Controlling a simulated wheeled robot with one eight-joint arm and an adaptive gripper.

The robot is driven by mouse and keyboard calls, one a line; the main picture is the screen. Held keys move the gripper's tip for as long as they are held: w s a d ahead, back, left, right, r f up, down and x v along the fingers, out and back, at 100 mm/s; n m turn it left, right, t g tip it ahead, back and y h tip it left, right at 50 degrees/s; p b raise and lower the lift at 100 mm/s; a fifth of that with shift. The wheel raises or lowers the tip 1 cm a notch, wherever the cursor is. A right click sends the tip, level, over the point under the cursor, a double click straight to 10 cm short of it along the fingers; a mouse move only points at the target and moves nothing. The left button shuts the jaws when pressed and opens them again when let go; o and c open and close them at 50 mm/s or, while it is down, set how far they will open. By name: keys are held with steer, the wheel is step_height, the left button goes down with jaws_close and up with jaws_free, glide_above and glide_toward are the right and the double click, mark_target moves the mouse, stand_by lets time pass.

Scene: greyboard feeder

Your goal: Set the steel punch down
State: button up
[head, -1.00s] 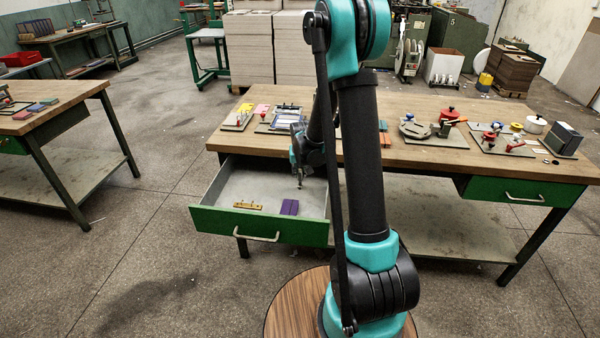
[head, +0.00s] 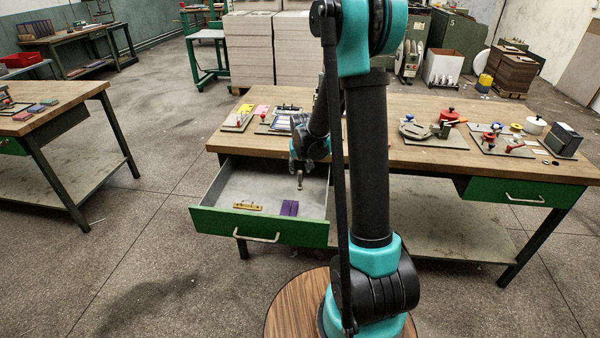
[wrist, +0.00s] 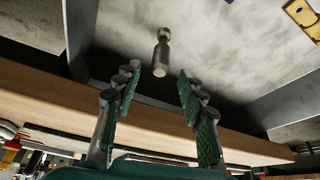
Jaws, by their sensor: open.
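The steel punch (head: 300,181) is a small grey metal rod in the right part of the open drawer (head: 262,226). It looks upright in the head view, but its contact with the drawer floor is not clear. In the wrist view the punch (wrist: 161,54) shows just beyond the fingertips, in line with the gap between them. My gripper (wrist: 158,78) is open, with green-padded fingers apart on either side and nothing between them. In the head view my gripper (head: 308,152) is above the punch, near the drawer's back right.
A brass-coloured piece (head: 247,206) and a purple block (head: 289,208) lie near the drawer front. The wooden tabletop (head: 430,163) above carries fixtures and small parts.

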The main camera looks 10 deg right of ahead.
steer(key=v, duration=0.8)
steer(key=shift+n, duration=0.3)
steer(key=s+d+f, duration=0.1)
steer(key=s, duration=0.8)
steer(key=s+d+f, duration=0.1)
steer(key=s, duration=0.8)
steer(key=s+d+f, duration=0.1)
steer(key=s+d, duration=0.1)
steer(key=s, duration=0.7)
steer(key=shift+f, duration=0.1)
steer(key=shift+w, duration=0.1)
